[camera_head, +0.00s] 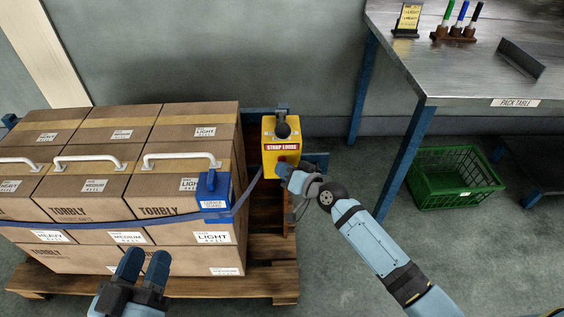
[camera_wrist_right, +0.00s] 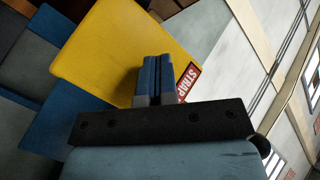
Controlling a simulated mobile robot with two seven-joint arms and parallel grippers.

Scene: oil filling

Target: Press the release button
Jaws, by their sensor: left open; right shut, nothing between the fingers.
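A yellow box (camera_head: 272,130) with a "STRAP LOOSE" label (camera_head: 281,147) stands at the right end of the stacked cartons. A small red patch (camera_head: 287,159) shows on its front below the label, mostly hidden by my right gripper (camera_head: 282,170); I cannot clearly make out a button. My right gripper is shut and empty, its tips at the lower front of the box; contact cannot be told. In the right wrist view its closed fingers (camera_wrist_right: 157,62) overlap the yellow box (camera_wrist_right: 110,50). My left gripper (camera_head: 146,258) is open and empty, in front of the cartons.
A blue strap (camera_head: 120,224) runs across the cartons (camera_head: 95,190) to the yellow box, passing a blue corner guard (camera_head: 213,190). The cartons stand on a wooden pallet (camera_head: 270,285). A pack table (camera_head: 470,75) and a green basket (camera_head: 455,178) are at the right.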

